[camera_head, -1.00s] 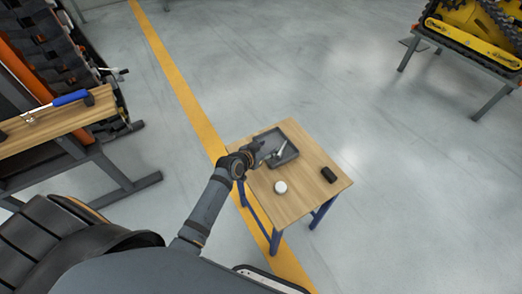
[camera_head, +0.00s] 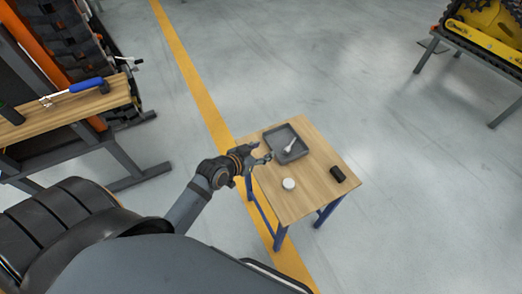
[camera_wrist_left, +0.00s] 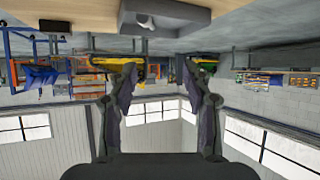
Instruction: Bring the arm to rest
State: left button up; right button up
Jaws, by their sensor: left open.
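My left gripper (camera_head: 260,157) is open and empty at the left edge of a small wooden table (camera_head: 312,189). It is apart from the grey tray (camera_head: 273,149). A small light-coloured tool (camera_head: 290,146) lies in the tray. In the left wrist view, my left gripper's open fingers (camera_wrist_left: 160,105) have nothing between them. Part of the tray (camera_wrist_left: 195,16) shows upside down at the top of that view. My right gripper is not in view.
A white round object (camera_head: 288,184) and a black block (camera_head: 338,174) sit on the small table. A bench (camera_head: 60,112) with a blue-handled tool (camera_head: 88,86) stands at left. A yellow tracked machine (camera_head: 490,45) rests on a stand at upper right. The floor between is clear.

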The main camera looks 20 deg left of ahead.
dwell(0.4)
pick_arm(q)
jog(key=s+a+f+n+g+y, duration=0.15)
jog(key=s+g, duration=0.25)
jog(key=s, duration=0.4)
jog(key=s+a+n+g+y, duration=0.1)
jog(key=s+a+g+y, duration=0.25)
jog(key=s, duration=0.55)
jog(key=s+a+f+g+p, duration=0.15)
jog(key=f+p, duration=0.25)
jog(key=f, duration=0.7)
jog(key=s+a+f+p, duration=0.1)
jog(key=s+f+p, duration=0.15)
jog(key=f, duration=0.85)
jog(key=s+f+p, duration=0.2)
jog(key=s+f, duration=0.2)
jog(key=s, duration=0.4)
jog(key=s+f+g+h+p, duration=0.1)
jog(key=s+f+p, duration=0.2)
jog(key=s+f, duration=0.2)
jog(key=s, duration=0.3)
jog(key=shift+s+a+f, duration=0.2)
jog(key=shift+a+f, duration=0.05)
jog(key=shift+f, duration=0.05)
jog(key=shift+c, duration=0.4)
